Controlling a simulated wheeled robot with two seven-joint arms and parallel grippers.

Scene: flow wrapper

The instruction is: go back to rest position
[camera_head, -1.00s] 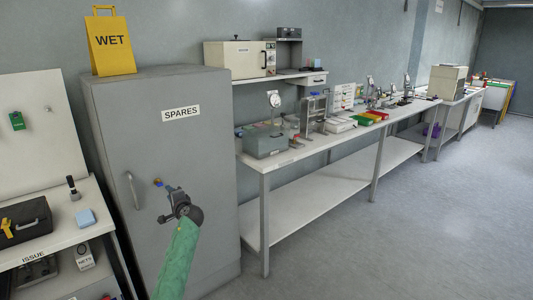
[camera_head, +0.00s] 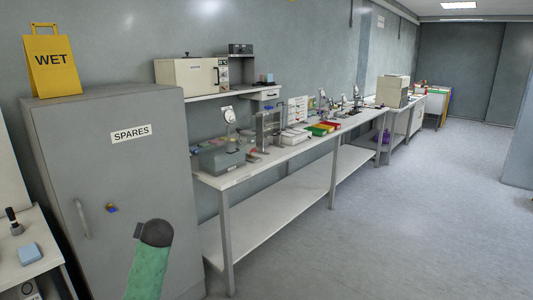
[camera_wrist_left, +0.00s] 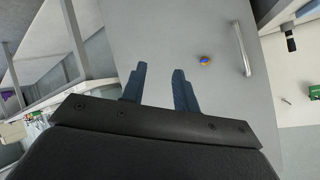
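My left arm rises from the bottom of the head view in a green sleeve, ending in a dark wrist (camera_head: 153,233) in front of the grey SPARES cabinet (camera_head: 110,180). Its fingers are hidden in that view. In the left wrist view my left gripper (camera_wrist_left: 158,84) is open, its two blue-grey fingers apart with nothing between them. They point toward the grey cabinet door (camera_wrist_left: 160,35), apart from the handle (camera_wrist_left: 242,48) and the small blue and yellow piece (camera_wrist_left: 205,60) on it. My right gripper is not in view.
A long workbench (camera_head: 265,168) with instruments and coloured trays runs along the wall right of the cabinet. A yellow WET sign (camera_head: 52,62) stands on the cabinet. A white bench (camera_head: 35,262) is at the lower left. The floor (camera_head: 400,230) at right is clear.

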